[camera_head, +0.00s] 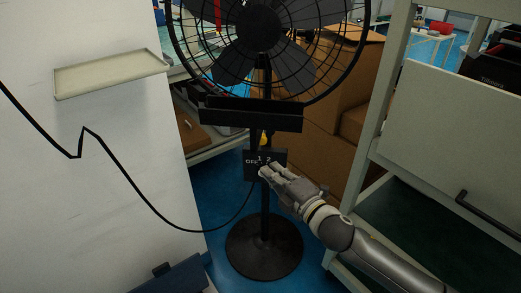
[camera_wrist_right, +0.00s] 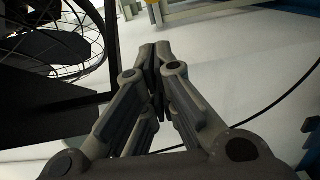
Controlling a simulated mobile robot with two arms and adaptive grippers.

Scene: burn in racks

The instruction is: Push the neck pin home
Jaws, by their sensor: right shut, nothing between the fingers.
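A black pedestal fan (camera_head: 258,25) stands at the centre of the head view on a round black base (camera_head: 264,248). A small yellow piece (camera_head: 263,137), which may be the neck pin, shows on its neck, just above a black switch box (camera_head: 252,169) marked OFF 1 2. I cannot tell how deep it sits. My right gripper (camera_head: 266,171) is shut and empty, its fingertips in front of the lower part of the switch box, below the yellow piece. I cannot tell whether they touch the box. In the right wrist view the closed fingers (camera_wrist_right: 157,58) hold nothing. My left gripper is out of view.
A black cable (camera_head: 150,205) loops from the left towards the fan's pole. A white panel (camera_head: 100,180) with a shelf tray (camera_head: 110,74) stands left. A light-coloured rack (camera_head: 400,85) stands right, close to my right arm. Cardboard boxes (camera_head: 335,110) are behind the fan.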

